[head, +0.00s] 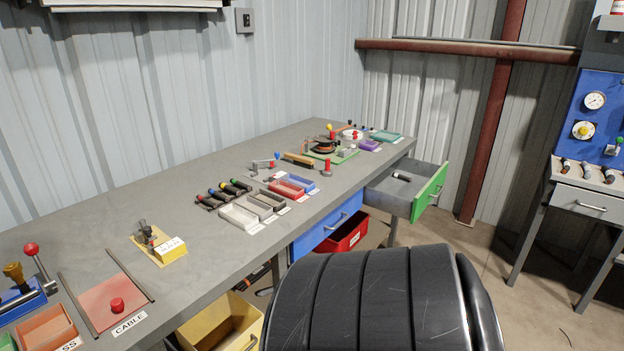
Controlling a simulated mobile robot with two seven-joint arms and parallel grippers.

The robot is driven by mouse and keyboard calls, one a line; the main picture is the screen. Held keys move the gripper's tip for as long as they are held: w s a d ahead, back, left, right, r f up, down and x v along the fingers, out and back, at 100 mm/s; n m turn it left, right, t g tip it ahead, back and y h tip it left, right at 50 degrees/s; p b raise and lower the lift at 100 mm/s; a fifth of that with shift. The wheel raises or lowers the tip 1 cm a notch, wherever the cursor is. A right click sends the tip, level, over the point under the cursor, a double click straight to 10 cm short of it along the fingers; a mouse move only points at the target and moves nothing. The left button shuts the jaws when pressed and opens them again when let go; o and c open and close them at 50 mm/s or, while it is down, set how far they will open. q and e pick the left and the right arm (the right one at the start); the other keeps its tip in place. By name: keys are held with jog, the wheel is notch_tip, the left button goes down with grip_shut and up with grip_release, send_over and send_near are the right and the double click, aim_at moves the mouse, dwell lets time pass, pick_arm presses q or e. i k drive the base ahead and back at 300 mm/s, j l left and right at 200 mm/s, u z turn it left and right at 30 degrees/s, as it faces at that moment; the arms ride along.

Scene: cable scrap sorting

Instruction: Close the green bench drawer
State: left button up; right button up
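The green bench drawer (429,192) is at the far right end of the grey workbench (200,170). It is pulled well out, and its grey inside shows. Its green front faces right and has a handle. A small dark cylindrical piece with a light end (401,177) lies in the drawer. The blue drawer (326,236) beside it, nearer to me, looks shut. Neither of my grippers is in view.
A red bin (345,238) stands on the floor under the bench, left of the open drawer. A yellow bin (215,326) is nearer. Trays and tools cover parts of the benchtop. Open floor (475,250) lies right of the drawer, before a second bench (585,200).

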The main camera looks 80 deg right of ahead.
aim_at(394, 178)
jog(key=z, duration=3.2)
jog(key=i, duration=0.15)
jog(key=z, duration=0.05)
